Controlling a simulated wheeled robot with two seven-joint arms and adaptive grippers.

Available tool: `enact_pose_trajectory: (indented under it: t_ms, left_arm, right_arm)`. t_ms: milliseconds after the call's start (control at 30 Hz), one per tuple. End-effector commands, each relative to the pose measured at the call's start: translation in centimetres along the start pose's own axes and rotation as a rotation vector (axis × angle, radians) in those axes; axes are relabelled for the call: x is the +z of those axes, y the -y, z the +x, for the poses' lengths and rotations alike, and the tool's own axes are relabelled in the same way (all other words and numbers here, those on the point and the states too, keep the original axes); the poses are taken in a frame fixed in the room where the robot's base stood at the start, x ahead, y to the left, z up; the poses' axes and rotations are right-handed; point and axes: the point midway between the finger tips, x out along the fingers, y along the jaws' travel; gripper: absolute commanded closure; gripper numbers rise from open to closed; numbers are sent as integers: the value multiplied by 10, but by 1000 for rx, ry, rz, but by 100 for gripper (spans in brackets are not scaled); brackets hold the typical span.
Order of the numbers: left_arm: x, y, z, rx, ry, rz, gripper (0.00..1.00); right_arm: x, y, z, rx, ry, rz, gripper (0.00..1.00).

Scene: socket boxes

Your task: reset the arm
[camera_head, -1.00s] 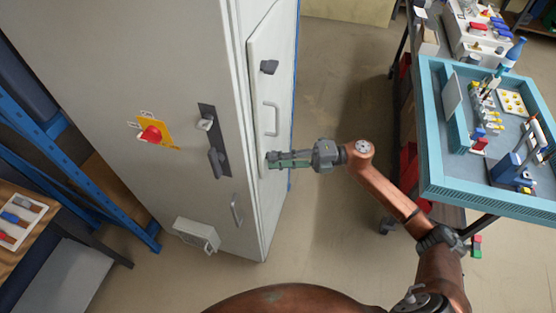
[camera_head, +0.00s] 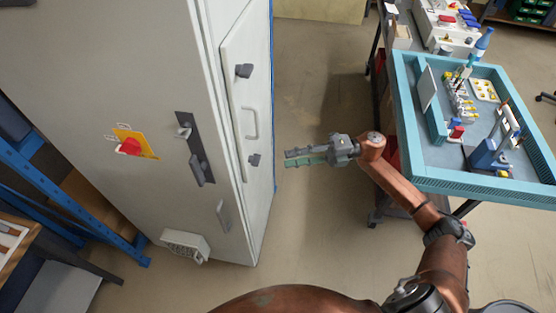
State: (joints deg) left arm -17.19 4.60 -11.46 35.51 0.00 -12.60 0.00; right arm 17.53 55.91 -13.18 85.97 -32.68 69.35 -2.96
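My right gripper (camera_head: 287,158) shows in the middle of the head view. It points left toward the side door (camera_head: 240,100) of a tall grey cabinet (camera_head: 120,90). Its two fingers are a little apart with nothing between them. A gap of floor lies between the fingertips and the cabinet. The side door carries an upper dark latch (camera_head: 244,71), a grey handle (camera_head: 251,123) and a lower dark latch (camera_head: 254,160), the latch closest to the fingertips. The door looks closed. My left gripper is out of view.
A blue-rimmed workbench tray (camera_head: 410,110) with small parts stands at the right, close to my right arm. The cabinet front has a red switch on a yellow plate (camera_head: 140,145) and a dark handle plate (camera_head: 188,140). A blue rack (camera_head: 60,200) stands left. Open floor (camera_head: 310,235) lies between.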

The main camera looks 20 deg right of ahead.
Motion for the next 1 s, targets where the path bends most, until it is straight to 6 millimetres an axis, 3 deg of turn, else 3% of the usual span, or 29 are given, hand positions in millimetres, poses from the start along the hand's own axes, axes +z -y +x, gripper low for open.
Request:
enact_pose_trajectory:
  t_ms: [200, 767, 867, 967, 1000]
  left_arm:
    - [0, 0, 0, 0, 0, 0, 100]
    - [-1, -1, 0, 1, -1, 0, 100]
    - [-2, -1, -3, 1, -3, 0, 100]
    - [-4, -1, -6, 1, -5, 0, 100]
    - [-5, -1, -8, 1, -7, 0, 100]
  right_arm:
    - [0, 0, -16, 1, 0, 0, 74]
    - [3, 3, -17, 8, 14, 11, 74]
    - [20, 21, -24, 42, 99, 70, 74]
    - [50, 60, -42, 101, 263, 186, 74]
    - [63, 81, -53, 126, 341, 244, 74]
